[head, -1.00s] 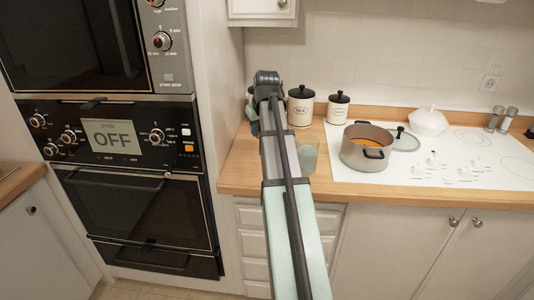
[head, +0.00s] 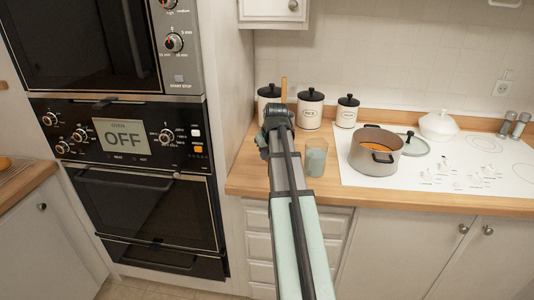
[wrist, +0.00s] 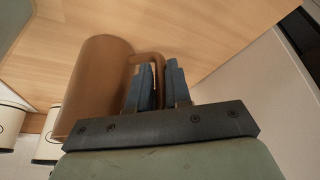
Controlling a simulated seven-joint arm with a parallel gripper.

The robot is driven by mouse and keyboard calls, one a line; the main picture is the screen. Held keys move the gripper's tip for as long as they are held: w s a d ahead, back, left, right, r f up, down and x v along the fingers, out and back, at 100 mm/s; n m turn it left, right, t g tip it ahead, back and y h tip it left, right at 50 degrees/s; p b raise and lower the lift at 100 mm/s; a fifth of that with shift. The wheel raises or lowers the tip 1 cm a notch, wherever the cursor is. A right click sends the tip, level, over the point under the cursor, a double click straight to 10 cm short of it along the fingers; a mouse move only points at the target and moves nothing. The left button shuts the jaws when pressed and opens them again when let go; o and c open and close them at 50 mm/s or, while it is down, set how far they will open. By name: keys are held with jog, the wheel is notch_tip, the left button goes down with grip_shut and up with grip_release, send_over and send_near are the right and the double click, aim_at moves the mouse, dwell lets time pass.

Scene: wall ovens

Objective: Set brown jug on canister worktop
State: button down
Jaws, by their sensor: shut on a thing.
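In the wrist view the brown jug (wrist: 98,75) is beside my gripper (wrist: 155,80). The fingers are shut on its handle (wrist: 147,60). The wooden worktop (wrist: 190,25) shows behind the jug; I cannot tell whether the jug touches it. In the head view my arm reaches over the canister worktop (head: 245,172), left of the cooktop. My arm hides the fingers and most or all of the jug there. White canisters with black lids, one in the middle (head: 310,110) and one on the right (head: 346,112), stand along the wall. A third (head: 266,98) is partly hidden.
A greenish glass (head: 316,158) stands on the worktop just right of my arm. A pot with orange contents (head: 376,158) is on the white cooktop (head: 450,170) farther right. The tall oven unit (head: 140,150) is on the left. Bare worktop shows left of my arm.

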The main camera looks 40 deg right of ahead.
jog(key=shift+f, duration=0.1)
jog(key=c, duration=1.1)
grip_release()
jog(key=shift+o, duration=0.2)
jog(key=v, duration=1.2)
